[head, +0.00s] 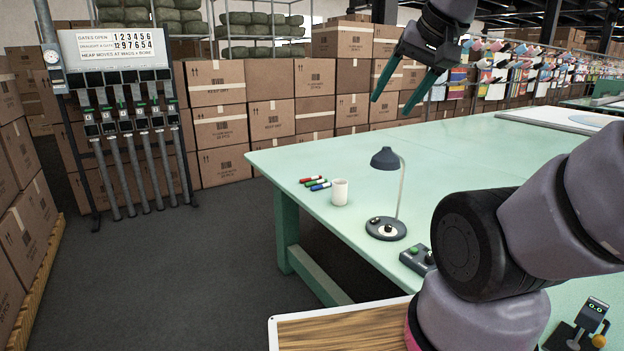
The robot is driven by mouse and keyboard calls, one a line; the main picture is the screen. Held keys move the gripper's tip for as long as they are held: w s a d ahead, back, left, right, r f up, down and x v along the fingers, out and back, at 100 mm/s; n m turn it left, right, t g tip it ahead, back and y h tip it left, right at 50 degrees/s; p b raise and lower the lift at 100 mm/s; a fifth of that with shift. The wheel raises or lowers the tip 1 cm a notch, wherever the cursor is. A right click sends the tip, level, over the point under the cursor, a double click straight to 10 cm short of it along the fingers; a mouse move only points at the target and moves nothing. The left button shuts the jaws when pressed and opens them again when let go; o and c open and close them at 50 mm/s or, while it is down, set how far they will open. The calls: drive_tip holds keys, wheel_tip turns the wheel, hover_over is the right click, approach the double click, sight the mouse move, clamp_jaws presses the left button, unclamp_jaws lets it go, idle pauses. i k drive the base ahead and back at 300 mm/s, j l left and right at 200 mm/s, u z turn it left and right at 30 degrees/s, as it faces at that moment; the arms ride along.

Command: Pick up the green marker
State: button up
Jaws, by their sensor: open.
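The green marker (313,183) lies on the pale green table (470,165) near its left edge. It lies between a red marker (307,180) and a blue marker (320,187), all close together. My gripper (393,106) is open and empty, with its two dark green fingers pointing down and to the left. It is in the air, up and to the right of the markers in the picture, and apart from them.
A white mug (340,192) stands just right of the markers. A desk lamp (386,228) and a button box (418,260) stand nearer to me. Stacked cartons (270,120) stand beyond the table.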

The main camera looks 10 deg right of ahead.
sight(310, 183)
drive_tip(key=i+j+z, duration=0.15)
drive_tip(key=i, duration=0.3)
drive_tip(key=i+j+z, duration=0.1)
drive_tip(key=i+j, duration=0.25)
drive_tip(key=i, duration=0.05)
